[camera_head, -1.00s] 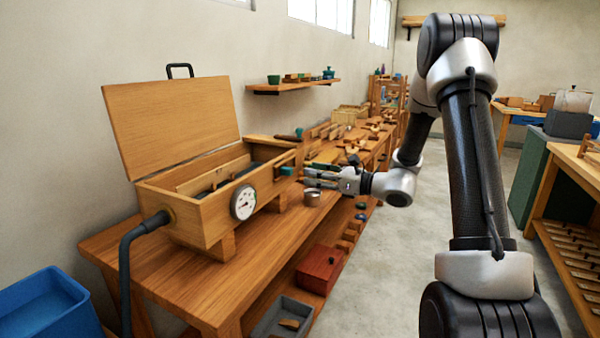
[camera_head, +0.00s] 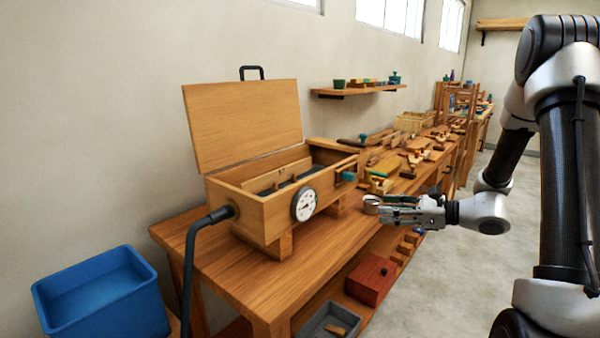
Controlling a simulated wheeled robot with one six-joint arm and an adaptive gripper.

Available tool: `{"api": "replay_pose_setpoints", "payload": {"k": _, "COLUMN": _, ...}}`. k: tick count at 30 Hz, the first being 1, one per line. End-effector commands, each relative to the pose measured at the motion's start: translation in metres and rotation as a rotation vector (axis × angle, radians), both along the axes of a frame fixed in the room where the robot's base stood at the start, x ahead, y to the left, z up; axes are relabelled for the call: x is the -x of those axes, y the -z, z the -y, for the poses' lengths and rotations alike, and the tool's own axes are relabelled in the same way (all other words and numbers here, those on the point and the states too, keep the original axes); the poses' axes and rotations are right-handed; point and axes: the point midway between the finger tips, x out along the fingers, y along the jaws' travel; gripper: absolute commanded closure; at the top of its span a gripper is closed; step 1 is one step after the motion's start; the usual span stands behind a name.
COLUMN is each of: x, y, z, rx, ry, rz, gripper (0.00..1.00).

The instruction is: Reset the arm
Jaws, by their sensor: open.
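My gripper (camera_head: 389,206) is at the right of the camera view, at the front edge of the long wooden workbench (camera_head: 240,285). Its fingers point left and are apart, with nothing seen between them. A wooden box (camera_head: 255,210) with a raised lid (camera_head: 245,122) and a round dial (camera_head: 305,205) stands on the bench to the left of my gripper.
A blue bin (camera_head: 100,295) stands at the lower left. A dark hose (camera_head: 190,265) runs down from the box. A red box (camera_head: 370,280) and a grey tray (camera_head: 328,322) sit below the bench top. Tools crowd the bench farther back. The floor (camera_head: 455,262) right of the bench is clear.

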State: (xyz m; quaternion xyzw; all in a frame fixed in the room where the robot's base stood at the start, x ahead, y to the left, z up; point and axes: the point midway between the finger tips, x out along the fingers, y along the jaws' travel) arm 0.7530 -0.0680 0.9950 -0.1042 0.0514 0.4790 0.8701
Motion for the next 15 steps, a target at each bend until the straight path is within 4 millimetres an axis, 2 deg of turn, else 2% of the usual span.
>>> {"api": "replay_pose_setpoints", "payload": {"k": 1, "x": 0.023, "y": 0.011, "z": -0.003, "rx": 0.068, "ry": -0.069, "rz": -0.008, "gripper": 0.59}}
{"api": "replay_pose_setpoints", "payload": {"k": 3, "x": 0.061, "y": 0.020, "z": -0.004, "rx": 0.192, "ry": -0.198, "rz": 0.004, "gripper": 0.59}}
{"api": "replay_pose_setpoints", "payload": {"k": 6, "x": 0.116, "y": 0.022, "z": -0.002, "rx": 0.386, "ry": -0.408, "rz": 0.055, "gripper": 0.59}}
{"api": "replay_pose_setpoints", "payload": {"k": 9, "x": 0.167, "y": 0.017, "z": 0.009, "rx": 0.594, "ry": -0.629, "rz": 0.133, "gripper": 0.59}}
{"api": "replay_pose_setpoints", "payload": {"k": 12, "x": 0.208, "y": 0.006, "z": 0.029, "rx": 0.805, "ry": -0.846, "rz": 0.231, "gripper": 0.59}}
{"api": "replay_pose_setpoints", "payload": {"k": 15, "x": 0.239, "y": -0.011, "z": 0.054, "rx": 1.023, "ry": -1.049, "rz": 0.342, "gripper": 0.59}}
